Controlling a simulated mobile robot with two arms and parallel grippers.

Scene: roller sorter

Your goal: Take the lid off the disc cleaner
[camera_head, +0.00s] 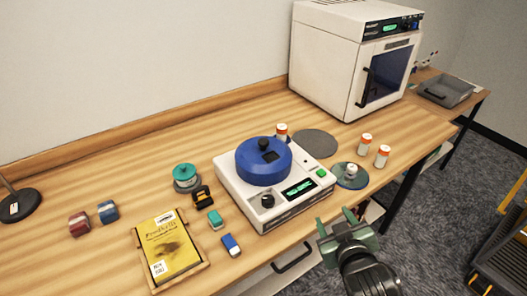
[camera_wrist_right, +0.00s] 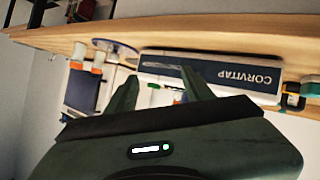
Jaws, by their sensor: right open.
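The disc cleaner (camera_head: 228,187) is a white box with a dial, a lit green display and a green button, standing on the wooden bench. Its round blue lid (camera_head: 258,174) sits on top and has a black knob (camera_head: 263,144) in the middle. My right gripper (camera_head: 336,219) is open and empty in front of the bench edge, to the lower right of the cleaner and apart from the lid. In the right wrist view, my gripper's fingers (camera_wrist_right: 160,78) point toward the cleaner's front, marked CORVITAP (camera_wrist_right: 220,75). My left gripper is not in view.
A white oven (camera_head: 325,70) stands at the back right. Several orange-capped jars (camera_head: 383,157) stand near a grey disc (camera_head: 316,144) and a round dish (camera_head: 341,181). A teal pot (camera_head: 185,174), small blocks and a yellow packet (camera_head: 168,246) lie left of the cleaner.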

